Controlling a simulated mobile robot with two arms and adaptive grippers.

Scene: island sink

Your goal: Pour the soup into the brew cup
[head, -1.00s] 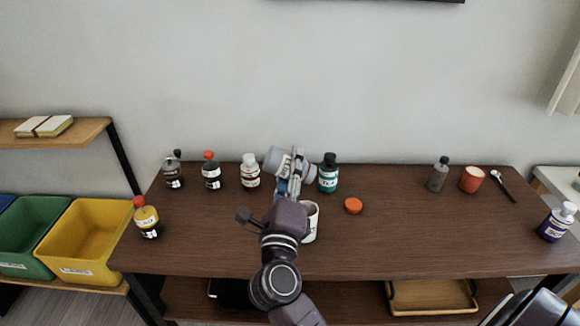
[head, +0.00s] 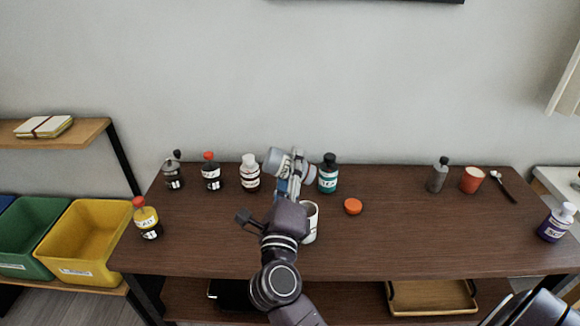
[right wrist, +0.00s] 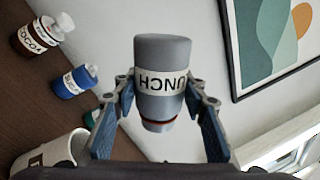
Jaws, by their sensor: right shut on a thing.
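My right gripper (head: 291,172) is shut around the middle of a grey bottle (head: 273,159) above the table, left of and behind a white cup (head: 310,226). In the right wrist view the bottle (right wrist: 163,55) is tipped over and its label reads "UNCH", upside down, partly hidden. Its narrower end has a red ring. The white cup (right wrist: 55,152) is at the lower left there, partly cut off. No stream of liquid shows. A purple bottle (head: 556,222) with a white cap and a label that seems to read "SOUP" stands at the far right. My left gripper is not in view.
An orange lid (head: 353,206) lies right of the cup. A red cup (head: 472,180) and a spoon (head: 504,186) are at the back right. The front right is clear.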

